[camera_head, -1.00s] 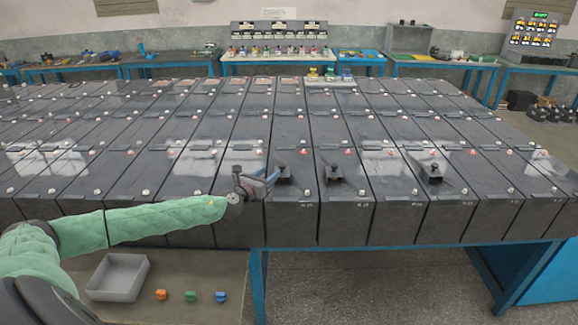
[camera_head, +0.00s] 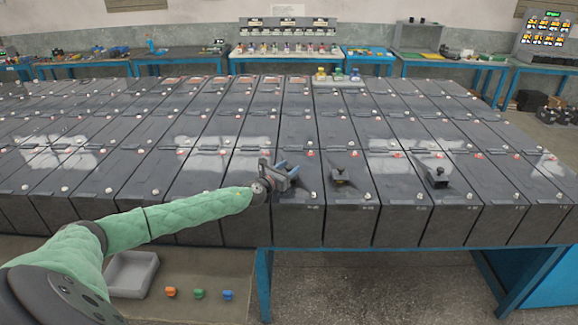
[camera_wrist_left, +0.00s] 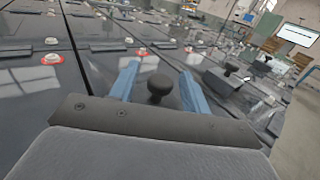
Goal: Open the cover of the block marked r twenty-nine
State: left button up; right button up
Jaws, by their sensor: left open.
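My left gripper (camera_head: 290,171) is open over the front row of dark battery blocks (camera_head: 338,220). In the left wrist view a black round knob (camera_wrist_left: 159,86) stands between the two blue fingers of that gripper (camera_wrist_left: 160,70), with gaps at both sides. In the head view the gripper hides this knob. Two more black knobs on square bases stand to the right, a nearer one (camera_head: 340,177) and a farther one (camera_head: 437,177). The labels on the front edges are too small to read, so I cannot tell which block is r twenty-nine. My right gripper is not in view.
A grey tray (camera_head: 155,273) sits on a lower shelf at the left, beside orange (camera_head: 170,292), green (camera_head: 199,294) and blue (camera_head: 228,295) pieces. White and red caps dot the block tops. Workbenches line the back wall.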

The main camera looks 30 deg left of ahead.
pick_arm(q)
jog(key=shift+w, duration=0.25)
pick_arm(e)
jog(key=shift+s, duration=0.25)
